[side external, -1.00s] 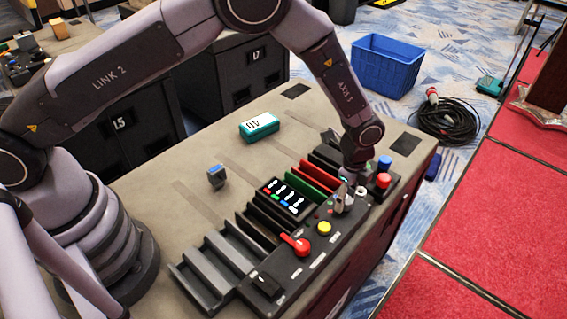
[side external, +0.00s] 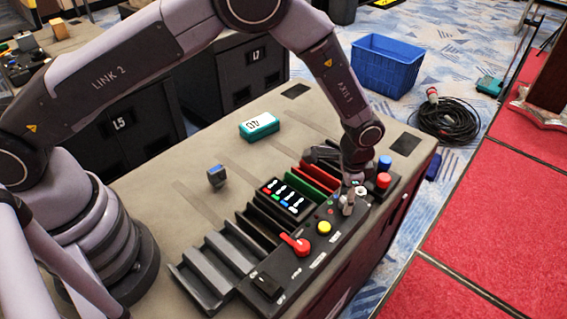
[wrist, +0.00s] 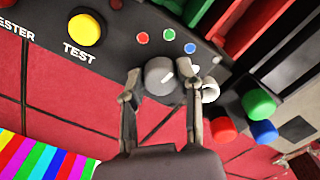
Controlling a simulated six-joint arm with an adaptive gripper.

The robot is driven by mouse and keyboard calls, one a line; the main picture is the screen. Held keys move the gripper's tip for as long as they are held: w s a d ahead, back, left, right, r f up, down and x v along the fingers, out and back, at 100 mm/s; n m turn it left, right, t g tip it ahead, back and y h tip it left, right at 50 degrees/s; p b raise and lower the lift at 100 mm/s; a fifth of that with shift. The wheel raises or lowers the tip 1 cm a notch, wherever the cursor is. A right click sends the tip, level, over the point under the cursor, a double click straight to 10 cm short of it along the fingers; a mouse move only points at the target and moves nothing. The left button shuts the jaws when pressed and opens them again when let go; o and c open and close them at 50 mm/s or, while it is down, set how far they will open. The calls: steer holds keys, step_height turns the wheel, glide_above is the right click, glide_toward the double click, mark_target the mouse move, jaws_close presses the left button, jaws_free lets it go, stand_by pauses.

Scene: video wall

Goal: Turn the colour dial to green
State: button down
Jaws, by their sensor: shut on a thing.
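The colour dial (wrist: 160,76) is a round grey knob with a short white pointer line. It sits on the black console, with a red dot (wrist: 142,37), a green dot (wrist: 169,34) and a blue dot (wrist: 190,48) in an arc above it in the wrist view. The pointer slants to the upper right, closer to the blue dot's side than to the green or red dot. My gripper (wrist: 168,92) is shut on the dial, one finger on each side.
A yellow TEST button (wrist: 85,29) and a red lever (side external: 295,244) are on the same console. Red, green and blue knobs (wrist: 258,104) stand close to my right finger. Red and green slotted cards (side external: 312,180) stand behind the console. A teal box (side external: 259,126) lies on the bench.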

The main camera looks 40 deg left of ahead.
steer(key=n, duration=0.5)
steer(key=shift+d, duration=0.1)
steer(key=shift+n, duration=0.3)
stand_by(0.4)
steer(key=c, duration=0.7)
jaws_free()
steer(key=shift+c, duration=0.2)
steer(key=shift+r, duration=0.15)
step_height(320, 180, up, 12)
